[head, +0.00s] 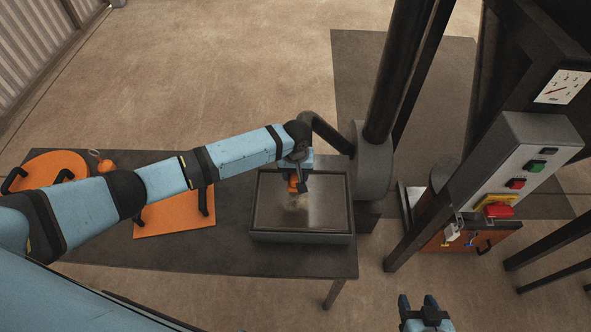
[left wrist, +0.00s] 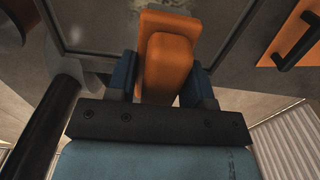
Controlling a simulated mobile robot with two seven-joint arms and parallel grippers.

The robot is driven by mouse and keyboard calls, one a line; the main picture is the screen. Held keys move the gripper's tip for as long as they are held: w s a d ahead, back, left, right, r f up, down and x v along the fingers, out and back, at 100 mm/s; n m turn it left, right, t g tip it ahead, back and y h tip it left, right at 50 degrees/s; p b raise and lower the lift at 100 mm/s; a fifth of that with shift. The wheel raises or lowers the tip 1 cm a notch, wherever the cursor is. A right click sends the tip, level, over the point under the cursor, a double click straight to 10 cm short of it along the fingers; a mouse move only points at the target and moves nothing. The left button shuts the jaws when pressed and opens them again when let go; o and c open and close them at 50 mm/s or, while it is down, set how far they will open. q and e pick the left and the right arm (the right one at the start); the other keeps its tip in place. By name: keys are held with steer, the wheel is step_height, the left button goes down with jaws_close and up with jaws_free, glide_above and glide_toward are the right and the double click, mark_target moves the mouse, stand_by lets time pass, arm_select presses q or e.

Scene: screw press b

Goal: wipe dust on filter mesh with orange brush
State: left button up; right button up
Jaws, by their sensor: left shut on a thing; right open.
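The orange brush (left wrist: 168,62) is held between the two blue fingers of my left gripper (left wrist: 165,75), which is shut on it. In the head view the brush (head: 293,184) shows as a small orange piece under my left gripper (head: 296,176), over the filter mesh (head: 320,212) in its dark framed tray. A pale dust patch (head: 298,202) lies on the mesh just below the brush. I cannot tell whether the bristles touch the mesh. My right gripper (head: 424,312) is open and empty at the bottom right, away from the table.
The tray stands on a dark table (head: 240,262). An orange panel (head: 175,217) with black handles and a round orange lid (head: 48,170) lie to the left. A grey pipe housing (head: 371,165) stands close right of the tray. A control box (head: 525,150) is further right.

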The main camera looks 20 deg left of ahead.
arm_select(q)
step_height(320, 180, down, 7)
steer(key=shift+s+r+b, duration=0.1)
steer(key=shift+r+b, duration=0.1)
steer(key=shift+b, duration=0.85)
steer(key=p, duration=0.1)
steer(key=s+p, duration=0.2)
steer(key=shift+s+d+r, duration=0.25)
steer(key=shift+d+r, duration=0.15)
steer(key=shift+s+p, duration=0.3)
steer(key=shift+p, duration=0.15)
steer(key=shift+s+d+f, duration=0.15)
steer(key=shift+f, duration=0.05)
arm_select(e)
steer(key=shift+r+m, duration=0.3)
steer(key=shift+r, duration=0.05)
steer(key=shift+r, duration=0.1)
arm_select(q)
steer(key=shift+p, duration=0.3)
arm_select(e)
steer(key=shift+d, duration=0.1)
